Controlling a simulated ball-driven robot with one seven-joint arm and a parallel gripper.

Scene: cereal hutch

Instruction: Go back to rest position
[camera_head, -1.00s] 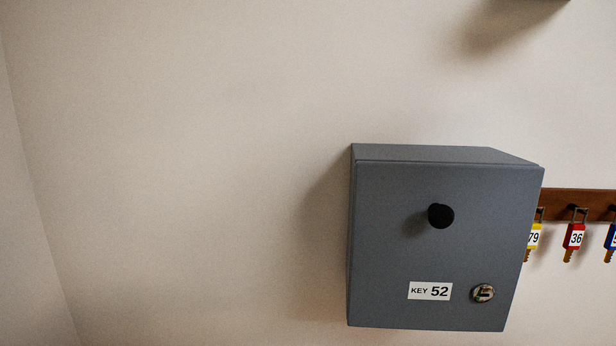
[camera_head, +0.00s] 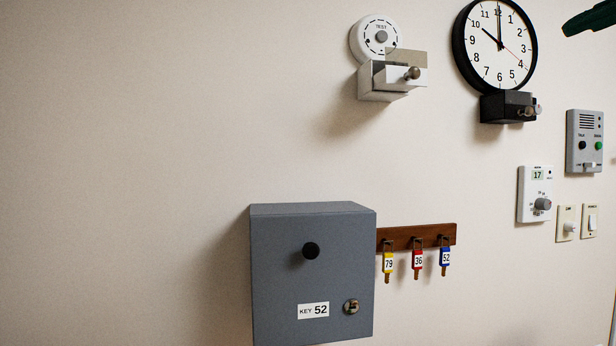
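My gripper cannot be made out in the head view. A dark green tapered shape (camera_head: 592,19) pokes in at the top right corner; I cannot tell what it is. The grey key cabinet (camera_head: 275,275) hangs on the wall at the lower middle, its door shut. The door has a black knob (camera_head: 311,251), a "KEY 52" label (camera_head: 313,311) and a round lock (camera_head: 351,306). To its right, a brown key rack (camera_head: 402,238) bears the yellow key 79 (camera_head: 388,263), red key 36 (camera_head: 418,261) and blue key 52 (camera_head: 445,258).
A round white device (camera_head: 372,34) sits above a white box (camera_head: 384,83) with a knob. A black-rimmed clock (camera_head: 499,45) has a dark box below. An intercom (camera_head: 584,140), a thermostat (camera_head: 533,200) and wall switches hang at the right. The wall at the left is bare.

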